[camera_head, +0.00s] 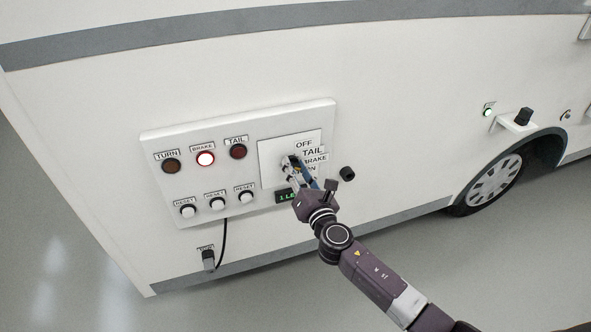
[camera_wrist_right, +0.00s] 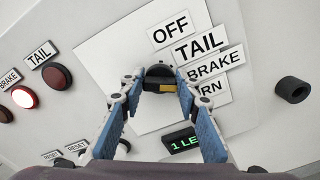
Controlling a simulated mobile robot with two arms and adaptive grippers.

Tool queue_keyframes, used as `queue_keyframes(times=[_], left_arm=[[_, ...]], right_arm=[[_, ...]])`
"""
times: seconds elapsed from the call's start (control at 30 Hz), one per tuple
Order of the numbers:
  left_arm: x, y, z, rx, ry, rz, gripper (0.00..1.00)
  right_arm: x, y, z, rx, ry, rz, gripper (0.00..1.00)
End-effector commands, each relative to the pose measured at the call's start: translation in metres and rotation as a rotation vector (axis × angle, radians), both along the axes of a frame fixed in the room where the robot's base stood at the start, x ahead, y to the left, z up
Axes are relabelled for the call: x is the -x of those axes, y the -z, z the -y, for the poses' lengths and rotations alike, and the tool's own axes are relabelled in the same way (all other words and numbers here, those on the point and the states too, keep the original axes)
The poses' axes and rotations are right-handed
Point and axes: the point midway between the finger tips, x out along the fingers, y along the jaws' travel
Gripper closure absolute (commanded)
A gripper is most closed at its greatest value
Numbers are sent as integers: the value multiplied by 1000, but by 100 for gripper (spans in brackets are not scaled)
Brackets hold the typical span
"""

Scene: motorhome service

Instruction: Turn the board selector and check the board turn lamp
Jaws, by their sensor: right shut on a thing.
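The board (camera_head: 150,140) is a white panel on the motorhome's side. Its selector (camera_wrist_right: 160,72) is a dark knob with a yellow mark, beside the labels OFF, TAIL, BRAKE and a partly covered one ending in RN. My right gripper (camera_wrist_right: 158,85) is shut on the selector knob, one finger at each side. In the head view the right gripper (camera_head: 292,165) hides most of the knob. The turn lamp (camera_head: 171,166) is dark amber and unlit. The brake lamp (camera_head: 205,158) glows with a bright red-white light. The tail lamp (camera_head: 238,151) is dark red. My left gripper is not in view.
Several white reset buttons (camera_head: 217,203) sit below the lamps. A small green display (camera_wrist_right: 186,143) is under the selector. A black round peg (camera_head: 347,173) sticks out right of the board. A plug with a cable (camera_head: 208,260) hangs below. A wheel (camera_head: 495,180) is at right.

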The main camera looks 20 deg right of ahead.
Motion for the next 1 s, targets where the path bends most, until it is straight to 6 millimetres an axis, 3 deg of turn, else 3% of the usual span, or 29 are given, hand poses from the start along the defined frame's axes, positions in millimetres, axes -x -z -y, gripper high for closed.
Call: queue_keyframes(times=[0.5,1.0], left_arm=[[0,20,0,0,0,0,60],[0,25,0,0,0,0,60]], right_arm=[[0,3,2,-398,1,-13,94],[0,3,2,-554,1,-19,94]])
